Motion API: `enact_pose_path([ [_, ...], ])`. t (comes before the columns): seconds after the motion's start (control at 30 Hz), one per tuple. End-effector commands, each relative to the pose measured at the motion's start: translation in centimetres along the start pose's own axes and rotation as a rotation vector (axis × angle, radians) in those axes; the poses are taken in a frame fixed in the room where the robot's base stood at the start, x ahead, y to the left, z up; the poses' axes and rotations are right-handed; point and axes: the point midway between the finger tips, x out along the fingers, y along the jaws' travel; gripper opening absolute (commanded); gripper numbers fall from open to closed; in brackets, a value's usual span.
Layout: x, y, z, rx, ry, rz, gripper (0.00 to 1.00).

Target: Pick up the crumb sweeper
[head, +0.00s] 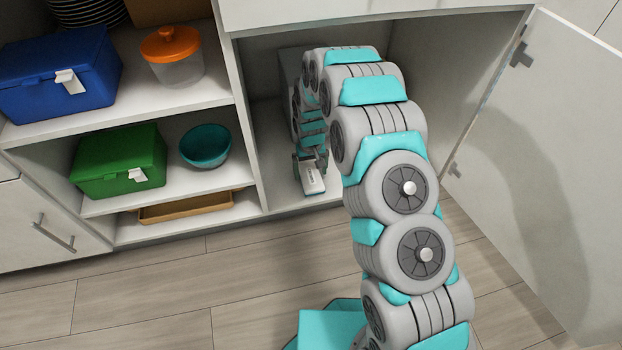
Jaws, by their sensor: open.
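A small white thing with a teal edge, which looks like the crumb sweeper (313,180), lies on the floor of the open cabinet near its front left. My gripper (310,160) is at its far end, pointing down, with the jaws open. The fingers overlap the far part of the sweeper in the picture. I cannot tell whether they touch it or stand around it. My arm reaches into the cabinet from the right and hides part of the inside.
A grey box (290,70) stands behind my arm in the cabinet. The cabinet door (545,130) is open at the right. Left shelves hold a blue box (50,85), orange-lidded jar (178,72), green box (115,165), teal bowl (206,148) and brown tray (185,209).

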Motion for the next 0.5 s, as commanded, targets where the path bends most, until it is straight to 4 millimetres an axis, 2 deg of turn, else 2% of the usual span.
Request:
enact_pose_path([
  [0.1, 1.9, 0.1, 0.2, 0.000, -0.003, 0.000, 1.00],
  [0.2, 2.8, 0.1, 0.2, 0.000, -0.003, 0.000, 1.00],
  [0.43, 2.9, 0.1, 0.1, 0.000, -0.001, 0.000, 1.00],
  [0.5, 2.9, 0.1, 0.1, 0.000, -0.001, 0.000, 0.92],
])
